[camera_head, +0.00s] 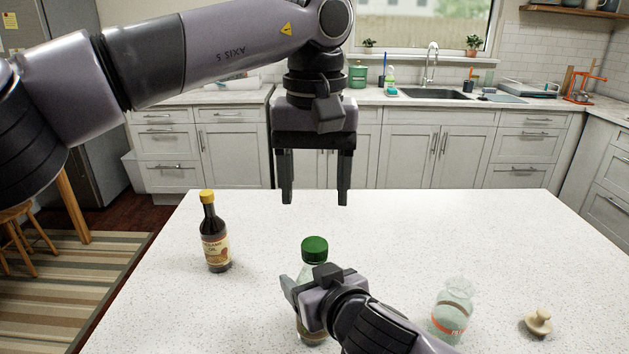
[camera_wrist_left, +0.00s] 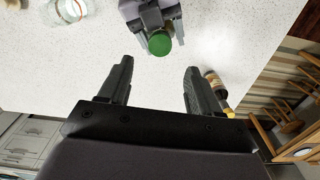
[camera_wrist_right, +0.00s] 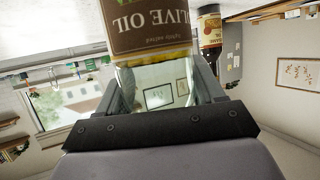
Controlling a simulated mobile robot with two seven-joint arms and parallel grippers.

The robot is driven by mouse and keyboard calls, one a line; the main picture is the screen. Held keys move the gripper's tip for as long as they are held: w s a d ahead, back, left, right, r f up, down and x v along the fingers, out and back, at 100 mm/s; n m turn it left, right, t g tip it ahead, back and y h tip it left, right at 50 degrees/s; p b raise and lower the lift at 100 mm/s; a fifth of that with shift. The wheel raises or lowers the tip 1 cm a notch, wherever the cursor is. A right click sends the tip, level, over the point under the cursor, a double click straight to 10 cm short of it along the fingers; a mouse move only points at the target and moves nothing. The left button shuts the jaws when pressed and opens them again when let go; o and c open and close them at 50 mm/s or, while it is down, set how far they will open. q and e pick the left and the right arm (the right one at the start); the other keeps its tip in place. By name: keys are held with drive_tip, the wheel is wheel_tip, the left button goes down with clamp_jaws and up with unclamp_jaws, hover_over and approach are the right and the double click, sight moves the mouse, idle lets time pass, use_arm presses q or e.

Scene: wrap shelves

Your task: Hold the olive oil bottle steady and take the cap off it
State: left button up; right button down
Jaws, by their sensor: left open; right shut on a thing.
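The olive oil bottle (camera_head: 307,271) stands upright on the white counter, with its green cap (camera_head: 314,249) on top. Its brown label (camera_wrist_right: 150,22) fills the upper middle of the right wrist view. My right gripper (camera_head: 306,297) is shut around the bottle's body below the cap and hides much of it. My left gripper (camera_head: 315,197) is open and empty, fingers pointing down, above and apart from the cap. In the left wrist view the green cap (camera_wrist_left: 159,43) shows just beyond the gap between the left fingertips.
A dark sesame oil bottle (camera_head: 215,242) with a yellow cap stands to the left. The counter (camera_head: 420,230) behind the olive oil bottle is clear.

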sight(315, 244)
use_arm(q)
drive_tip(key=m, duration=0.3)
drive_tip(key=shift+m, duration=0.3)
drive_tip(key=shift+f, duration=4)
